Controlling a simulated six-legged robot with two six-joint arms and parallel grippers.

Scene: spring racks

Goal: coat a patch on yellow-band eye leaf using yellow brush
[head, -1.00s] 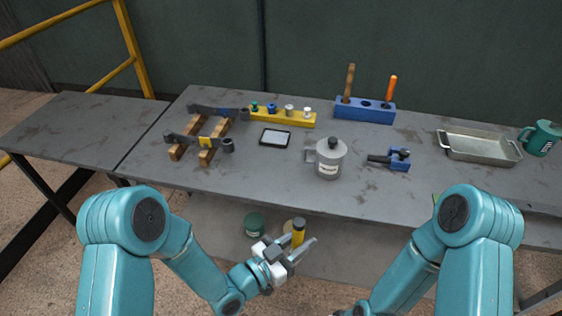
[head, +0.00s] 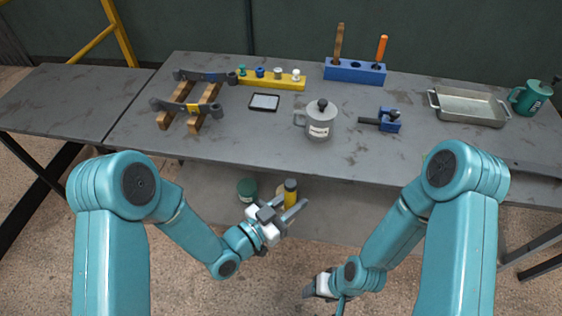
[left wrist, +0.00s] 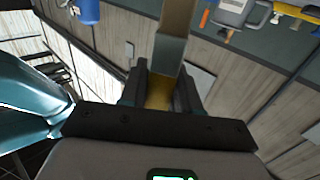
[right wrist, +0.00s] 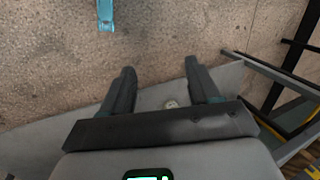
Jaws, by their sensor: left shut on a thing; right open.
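The yellow-band eye leaf (head: 174,106) is a dark bar with a yellow band, lying across wooden blocks at the table's left in the head view. My left gripper (head: 287,211) is low in front of the table, well away from the leaf. In the left wrist view its jaws (left wrist: 160,92) are shut on the yellow brush (left wrist: 170,50); a golden part sits between the fingers and a grey and tan part extends beyond them. My right gripper (head: 318,287) is low at the bottom of the head view. Its fingers (right wrist: 160,84) are apart and empty in the right wrist view.
A second leaf (head: 205,76) lies behind. A yellow holder (head: 270,83), dark tablet (head: 264,102), grey can (head: 319,121), blue rack (head: 354,71), blue clamp (head: 389,121), metal tray (head: 468,108) and green mug (head: 531,97) stand on the table. A green jar (head: 247,190) is below.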

